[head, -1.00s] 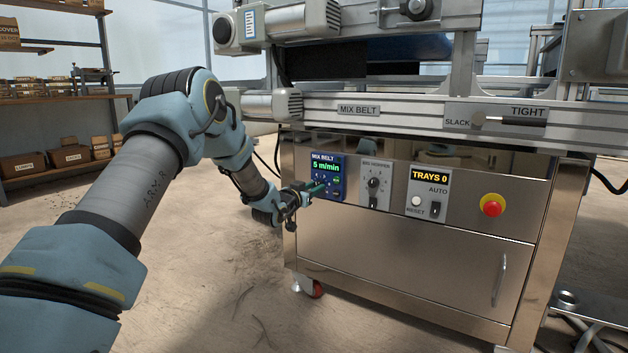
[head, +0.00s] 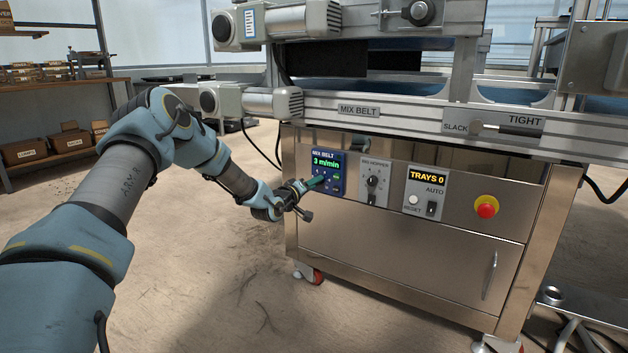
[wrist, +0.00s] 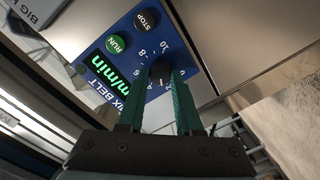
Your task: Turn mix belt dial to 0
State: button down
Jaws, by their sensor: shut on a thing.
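The blue mix belt panel (head: 327,160) is on the left of the cabinet front, and its display reads 3 m/min in the head view. Its black dial (wrist: 160,71) shows in the wrist view, ringed by white numbers. My gripper (wrist: 166,84) is shut on the dial, with one green finger on each side of it. In the head view my gripper (head: 316,183) reaches the panel from the left and hides the dial. The green RUN button (wrist: 117,43) and black STOP button (wrist: 146,20) sit beside the dial.
The conveyor rail (head: 400,121) runs above. Floor to the left is open.

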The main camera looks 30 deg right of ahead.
jog(key=shift+f+n+g+h+b, duration=0.15)
jog(key=shift+n+b, duration=0.35)
jog(key=shift+n, duration=1.75)
jog(key=shift+n+g+h+b, duration=0.15)
jog(key=shift+n+b, duration=0.3)
jog(key=shift+n, duration=1.85)
jog(key=shift+f+n+h+b, duration=0.15)
jog(key=shift+n+b, duration=0.35)
jog(key=shift+n, duration=1.75)
jog(key=shift+r, duration=0.15)
jog(key=c, duration=0.6)
grip_release()
jog(key=shift+a, duration=0.1)
jog(key=p+v, duration=0.2)
jog(key=v, duration=0.8)
jog(key=shift+s+a+p, duration=0.1)
jog(key=shift+a+p, duration=0.2)
jog(key=shift+a, duration=0.05)
